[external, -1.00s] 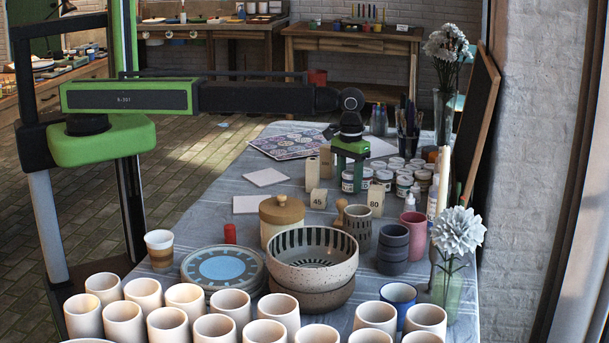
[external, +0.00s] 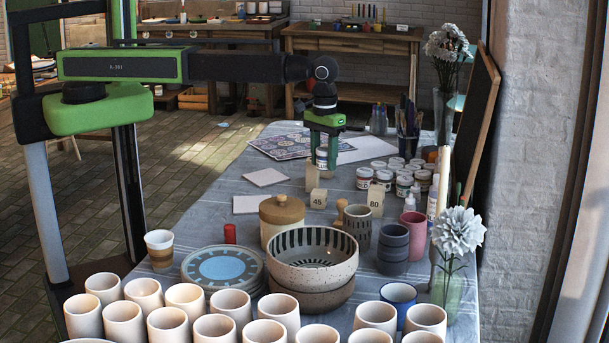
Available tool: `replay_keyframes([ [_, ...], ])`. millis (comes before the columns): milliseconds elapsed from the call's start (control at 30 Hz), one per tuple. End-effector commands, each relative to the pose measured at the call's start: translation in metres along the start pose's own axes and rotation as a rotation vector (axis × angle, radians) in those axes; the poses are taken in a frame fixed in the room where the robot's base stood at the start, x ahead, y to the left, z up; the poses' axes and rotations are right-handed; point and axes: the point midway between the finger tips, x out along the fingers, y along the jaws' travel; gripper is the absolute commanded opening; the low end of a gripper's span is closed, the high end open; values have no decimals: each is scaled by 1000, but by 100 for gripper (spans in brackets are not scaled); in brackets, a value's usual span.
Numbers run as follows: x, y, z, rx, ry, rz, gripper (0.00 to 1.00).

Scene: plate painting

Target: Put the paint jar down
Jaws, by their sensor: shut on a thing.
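My gripper (external: 325,148) hangs from the end of my arm over the far middle part of the table. It is shut on a small paint jar (external: 322,158), white with a reddish-brown band. The jar is upright and looks raised above the cloth, though a wooden number block in front of it makes the gap hard to judge. Several more paint jars (external: 384,180) with white lids stand in a group to the right of my gripper.
Wooden number blocks (external: 318,199) stand just in front of my gripper. A patterned sheet (external: 282,146) lies behind left, and white tiles (external: 265,177) lie left. Bowls (external: 312,262), a lidded pot (external: 281,220) and several cups (external: 231,302) fill the near side. The striped cloth left of the tiles is clear.

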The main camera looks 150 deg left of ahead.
Motion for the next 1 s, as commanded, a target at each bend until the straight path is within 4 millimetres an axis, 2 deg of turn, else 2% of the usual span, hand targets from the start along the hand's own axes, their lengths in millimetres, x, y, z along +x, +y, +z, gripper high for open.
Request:
replay_keyframes([
  [233,0,-4,2,-156,0,0,0],
  [300,1,-6,9,-231,0,0,0],
  [467,3,0,53,-348,0,0,0],
  [700,7,17,123,-315,0,0,0],
  [833,7,23,142,-287,1,0,0],
  [1000,10,24,145,-281,0,0,0],
])
